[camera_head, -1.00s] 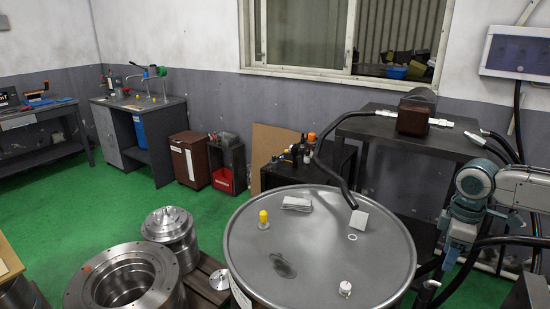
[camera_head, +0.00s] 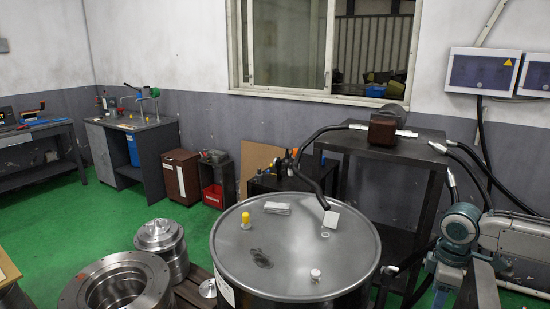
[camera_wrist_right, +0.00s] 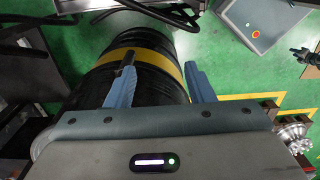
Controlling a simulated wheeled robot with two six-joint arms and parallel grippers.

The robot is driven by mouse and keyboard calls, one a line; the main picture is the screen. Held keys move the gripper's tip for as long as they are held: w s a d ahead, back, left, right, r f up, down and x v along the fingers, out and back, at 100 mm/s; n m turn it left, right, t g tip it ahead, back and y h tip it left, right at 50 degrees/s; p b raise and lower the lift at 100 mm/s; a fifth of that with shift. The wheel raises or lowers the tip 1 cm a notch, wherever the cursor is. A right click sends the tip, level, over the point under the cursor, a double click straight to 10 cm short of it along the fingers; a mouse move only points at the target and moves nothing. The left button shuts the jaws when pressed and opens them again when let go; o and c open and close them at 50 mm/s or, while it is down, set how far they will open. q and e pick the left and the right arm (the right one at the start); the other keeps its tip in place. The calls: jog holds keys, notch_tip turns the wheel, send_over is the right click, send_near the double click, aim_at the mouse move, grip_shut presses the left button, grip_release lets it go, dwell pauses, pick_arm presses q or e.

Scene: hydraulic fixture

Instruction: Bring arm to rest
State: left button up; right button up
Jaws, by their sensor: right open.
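My right arm (camera_head: 466,238) comes in from the right edge of the head view, with its grey-blue joint beside the right side of the drum. The gripper end of this arm is not clear in the head view. In the right wrist view my right gripper (camera_wrist_right: 160,62) has its two blue fingers spread wide apart, with nothing between them. Behind the fingers is a dark drum with a yellow band (camera_wrist_right: 152,47), and I cannot tell how far away it is. My left arm and left gripper are not in view.
A dark stand (camera_head: 420,152) with a brown box and hoses is behind my arm. Metal rings (camera_head: 118,285) stand at the left. Green floor is open beyond.

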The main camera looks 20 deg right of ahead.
jog(key=s+a+f+t, duration=0.1)
jog(key=s+a+f, duration=0.2)
jog(key=a+f, duration=0.35)
jog(key=s+a+f, duration=0.3)
jog(key=f, duration=0.6)
jog(key=s+a+f+m+t+h, duration=0.1)
jog(key=s+a+f+m+t, duration=0.1)
jog(key=s+a+m, duration=0.45)
jog(key=s+a+f+m+t, duration=0.1)
jog(key=s+a+f, duration=0.15)
jog(key=a, duration=0.65)
notch_tip(320, 180, down, 30)
jog(key=s+d+g, duration=0.1)
jog(key=d+g, duration=0.1)
jog(key=d, duration=0.1)
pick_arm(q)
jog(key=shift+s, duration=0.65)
pick_arm(e)
jog(key=s+f, duration=1.8)
jog(key=shift+s+d+f+g, duration=0.3)
jog(key=shift+s+d+f, duration=0.05)
jog(key=shift+f, duration=0.05)
